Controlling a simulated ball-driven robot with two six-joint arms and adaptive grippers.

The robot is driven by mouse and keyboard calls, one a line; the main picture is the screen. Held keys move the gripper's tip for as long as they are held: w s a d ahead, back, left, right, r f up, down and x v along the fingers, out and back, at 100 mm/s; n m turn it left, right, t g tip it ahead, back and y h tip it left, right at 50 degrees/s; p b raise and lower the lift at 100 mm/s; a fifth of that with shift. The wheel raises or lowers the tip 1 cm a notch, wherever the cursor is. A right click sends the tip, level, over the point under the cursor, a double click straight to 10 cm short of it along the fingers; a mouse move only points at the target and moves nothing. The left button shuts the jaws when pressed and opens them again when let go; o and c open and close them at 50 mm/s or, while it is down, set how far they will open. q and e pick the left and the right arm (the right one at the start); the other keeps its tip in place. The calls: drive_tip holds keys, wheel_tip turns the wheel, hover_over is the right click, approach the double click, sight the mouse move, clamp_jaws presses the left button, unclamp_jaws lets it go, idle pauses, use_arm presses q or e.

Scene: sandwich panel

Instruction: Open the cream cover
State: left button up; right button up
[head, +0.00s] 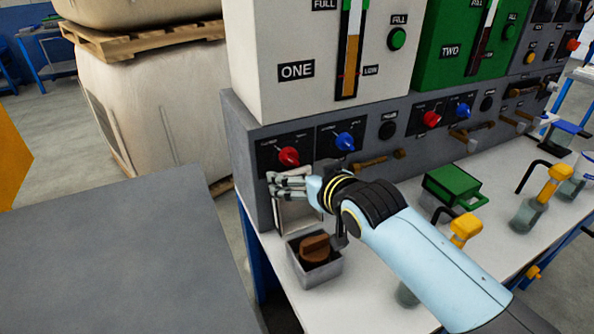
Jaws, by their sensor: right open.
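The cream cover (290,216) shows as a pale panel standing roughly upright at the back of a small open box (332,274). A brown round knob (314,248) is visible inside that box. My right gripper (274,184) is open, with its fingers pointing left at the upper edge of the cover. The gripper and wrist hide part of the cover, and I cannot tell whether the fingers touch it. My left gripper is not in view.
The grey panel front with a red knob (289,156) and a blue knob (345,141) is just behind the gripper. A green box (453,183) and yellow-topped bottles (466,228) stand on the white bench to the right. A grey surface (120,250) fills the lower left.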

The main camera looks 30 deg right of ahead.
drive_tip(key=x, duration=0.3)
drive_tip(key=shift+c, duration=0.5)
drive_tip(key=c, duration=0.5)
drive_tip(key=shift+s, duration=0.1)
drive_tip(key=c, duration=1.2)
drive_tip(key=shift+s+f+b, duration=0.1)
drive_tip(key=shift+s+b, duration=0.05)
drive_tip(key=shift+b, duration=0.15)
drive_tip(key=s+t+b, duration=0.1)
drive_tip(key=s+b, duration=0.1)
drive_tip(key=s+t+b, duration=0.1)
drive_tip(key=s+b, duration=0.2)
drive_tip(key=shift+a+t, duration=0.15)
drive_tip(key=shift+t, duration=0.15)
drive_tip(key=o, duration=1.8)
drive_tip(key=shift+w, duration=0.15)
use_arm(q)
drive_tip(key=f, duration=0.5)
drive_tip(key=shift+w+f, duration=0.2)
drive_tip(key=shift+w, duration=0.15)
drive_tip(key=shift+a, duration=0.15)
